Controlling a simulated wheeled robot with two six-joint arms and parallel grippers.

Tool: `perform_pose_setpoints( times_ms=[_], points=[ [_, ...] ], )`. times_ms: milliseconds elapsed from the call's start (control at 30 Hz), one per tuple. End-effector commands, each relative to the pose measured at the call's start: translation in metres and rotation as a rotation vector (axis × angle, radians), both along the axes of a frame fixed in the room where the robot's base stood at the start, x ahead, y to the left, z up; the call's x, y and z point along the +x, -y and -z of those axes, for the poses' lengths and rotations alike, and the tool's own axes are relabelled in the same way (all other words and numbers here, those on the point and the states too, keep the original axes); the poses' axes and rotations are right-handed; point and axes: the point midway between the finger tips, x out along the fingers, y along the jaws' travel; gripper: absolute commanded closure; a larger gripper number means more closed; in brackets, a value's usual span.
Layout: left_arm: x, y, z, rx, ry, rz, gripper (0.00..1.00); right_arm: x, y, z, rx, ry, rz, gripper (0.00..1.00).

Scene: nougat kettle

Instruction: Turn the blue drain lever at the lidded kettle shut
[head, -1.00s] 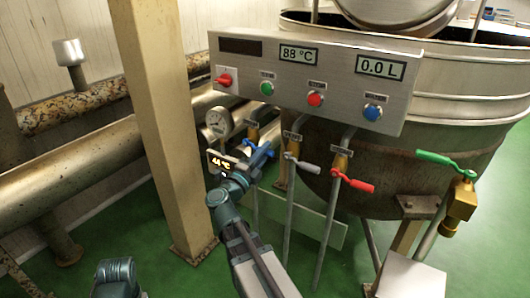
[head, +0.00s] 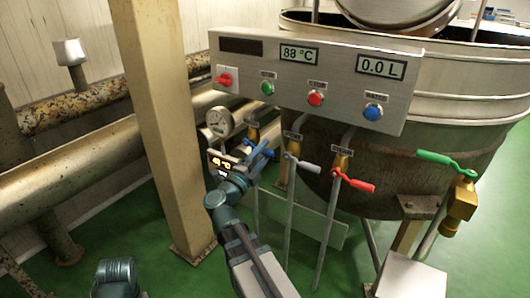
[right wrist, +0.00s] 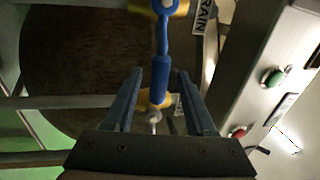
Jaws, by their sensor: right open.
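The blue drain lever (head: 262,148) is on a brass valve under the control panel, beside the kettle (head: 440,90) with its lid (head: 400,12). My right gripper (head: 250,158) is at the lever in the head view, partly hiding it. In the right wrist view the lever's blue handle (right wrist: 160,75) lies between the two open fingers (right wrist: 160,88), with visible gaps on both sides. A "DRAIN" label (right wrist: 203,25) shows by the valve. My left gripper is not in view.
A grey lever (head: 302,164) and a red lever (head: 352,181) hang just to the right on pipes. A green lever (head: 446,162) is further right. The control panel (head: 310,75) is above. A post (head: 165,120) and a gauge (head: 219,122) are to the left.

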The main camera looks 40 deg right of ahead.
Motion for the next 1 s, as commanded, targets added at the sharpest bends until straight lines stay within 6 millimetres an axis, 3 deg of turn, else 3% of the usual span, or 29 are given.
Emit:
perform_pose_setpoints(
  times_ms=[300, 500, 700, 1000],
  points=[
    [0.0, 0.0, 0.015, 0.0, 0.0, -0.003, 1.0, -0.025, -0.058, 0.015, 0.0, 0.0, -0.004, 0.44],
    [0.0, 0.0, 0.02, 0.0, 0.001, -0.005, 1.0, -0.036, -0.087, 0.02, 0.0, -0.001, -0.003, 0.44],
    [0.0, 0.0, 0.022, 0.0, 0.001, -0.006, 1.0, -0.041, -0.1, 0.022, 0.0, 0.0, -0.001, 0.44],
    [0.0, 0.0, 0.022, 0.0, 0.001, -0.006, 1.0, -0.041, -0.101, 0.022, 0.0, 0.0, 0.001, 0.44]
  ],
)
